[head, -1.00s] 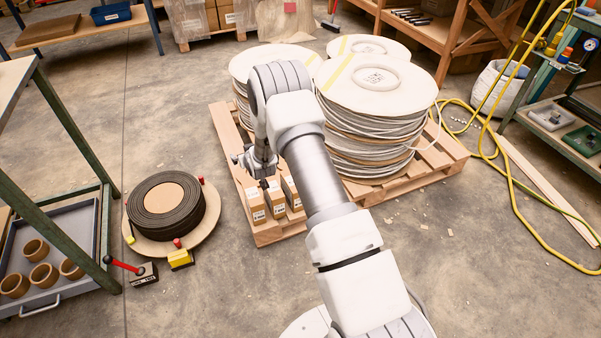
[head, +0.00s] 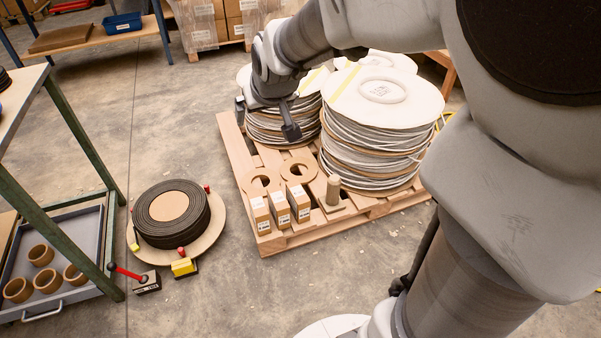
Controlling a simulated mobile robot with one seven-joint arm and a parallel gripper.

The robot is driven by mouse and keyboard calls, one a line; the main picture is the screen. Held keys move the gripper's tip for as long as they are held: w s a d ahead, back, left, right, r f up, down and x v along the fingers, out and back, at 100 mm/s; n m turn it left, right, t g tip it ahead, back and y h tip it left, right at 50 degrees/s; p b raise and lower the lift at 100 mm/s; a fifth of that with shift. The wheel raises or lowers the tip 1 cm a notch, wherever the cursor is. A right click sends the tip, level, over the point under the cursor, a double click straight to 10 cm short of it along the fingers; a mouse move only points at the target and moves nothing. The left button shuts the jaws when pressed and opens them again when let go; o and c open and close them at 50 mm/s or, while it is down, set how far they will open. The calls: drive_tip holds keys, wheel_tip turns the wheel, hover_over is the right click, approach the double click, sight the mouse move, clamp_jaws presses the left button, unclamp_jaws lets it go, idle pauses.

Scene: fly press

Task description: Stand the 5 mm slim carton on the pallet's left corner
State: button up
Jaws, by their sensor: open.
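Three slim cartons stand upright in a row at the pallet's near left corner: a left carton (head: 260,215), a middle carton (head: 280,209) and a right carton (head: 299,203). Each is brown with a white label. The labels are too small to read, so I cannot tell which is the 5 mm one. The wooden pallet (head: 292,240) shows bare slats around them. My gripper (head: 266,122) is open, above the pallet's left side and behind the cartons, in front of the left spool. I see nothing between its fingers.
Wooden rings (head: 262,181) and a peg on a base (head: 333,190) lie behind and beside the cartons. Large cable spools (head: 384,98) fill the pallet's back and right. A dark coil (head: 172,212) on a round board lies left on the floor. Floor between coil and pallet is clear.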

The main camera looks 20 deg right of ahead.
drive_tip(key=s+r+g, duration=0.2)
drive_tip(key=s, duration=2.1)
drive_tip(key=shift+s+r, duration=0.15)
drive_tip(key=shift+s, duration=0.2)
